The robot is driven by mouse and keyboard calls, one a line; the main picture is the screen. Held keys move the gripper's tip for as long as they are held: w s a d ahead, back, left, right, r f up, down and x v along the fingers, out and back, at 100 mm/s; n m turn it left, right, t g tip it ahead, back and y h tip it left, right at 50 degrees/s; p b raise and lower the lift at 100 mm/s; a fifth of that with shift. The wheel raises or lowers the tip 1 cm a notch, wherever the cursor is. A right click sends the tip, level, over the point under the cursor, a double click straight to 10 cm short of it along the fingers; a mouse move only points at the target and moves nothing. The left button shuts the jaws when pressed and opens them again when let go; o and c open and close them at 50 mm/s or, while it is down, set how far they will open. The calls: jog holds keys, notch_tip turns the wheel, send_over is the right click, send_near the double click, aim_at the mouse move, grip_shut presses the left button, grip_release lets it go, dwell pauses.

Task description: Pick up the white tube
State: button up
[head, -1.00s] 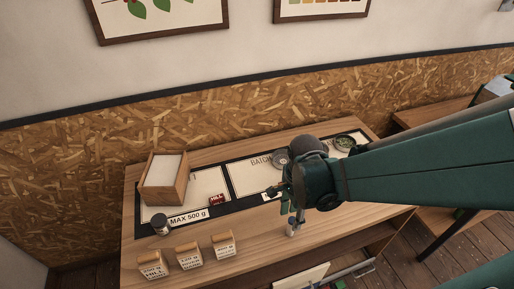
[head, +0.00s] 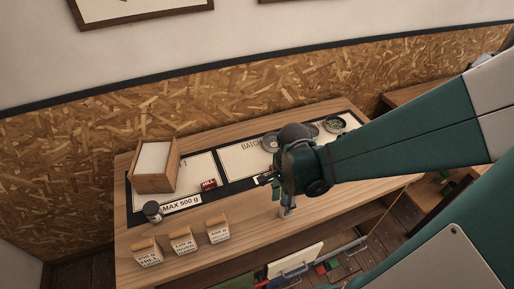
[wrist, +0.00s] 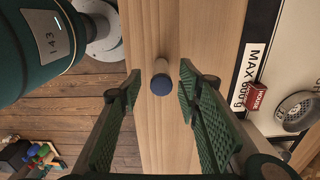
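The white tube (wrist: 161,67) stands on the wooden bench in the wrist view, seen from above with a dark blue cap facing me. My gripper (wrist: 160,75) is open, with one green ribbed finger on each side of the tube and a gap on both sides. In the head view my gripper (head: 283,196) is over the front part of the bench. A pale piece shows under it, but I cannot tell tube from finger there.
The bench (head: 250,225) also holds a wooden box (head: 153,168), a dark-lidded jar (head: 152,211), several small labelled bags (head: 182,240), a red block (head: 209,184) and round dishes (head: 335,125) on a marked mat. A bench edge and the floor lie left in the wrist view.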

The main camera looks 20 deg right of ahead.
jog(key=shift+w+f+b, duration=0.1)
jog(key=shift+f+b, duration=0.4)
jog(key=shift+f, duration=1.65)
jog(key=shift+c, duration=0.2)
jog(key=c, duration=0.8)
